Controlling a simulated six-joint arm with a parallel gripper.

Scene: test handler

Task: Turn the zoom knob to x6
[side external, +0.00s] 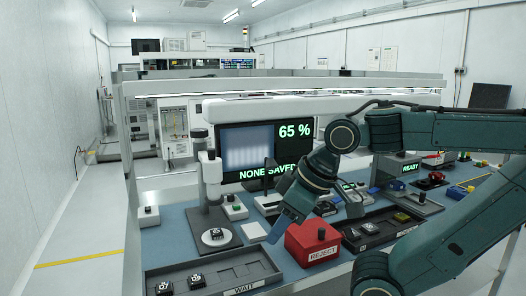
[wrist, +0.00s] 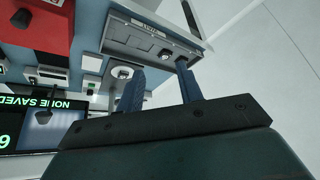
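A white microscope (side external: 211,172) stands on a dark base left of centre, with a chip on its round white stage (side external: 216,236). The stage also shows in the wrist view (wrist: 122,72). I cannot make out which part is the zoom knob, and no x6 mark is readable. A monitor (side external: 248,150) behind reads 65 % and NONE SAVED. My gripper (side external: 279,232) hangs right of the microscope, in front of the monitor's lower right, apart from the microscope. In the wrist view its two blue fingers (wrist: 160,72) stand apart with nothing between them.
The red REJECT box (side external: 312,243) with a black knob stands close to my gripper. The WAIT tray (side external: 245,287) with two chips lies at the front left. A dark tray (side external: 385,228) lies right of the red box. A small white box with a black knob (side external: 149,216) stands at left.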

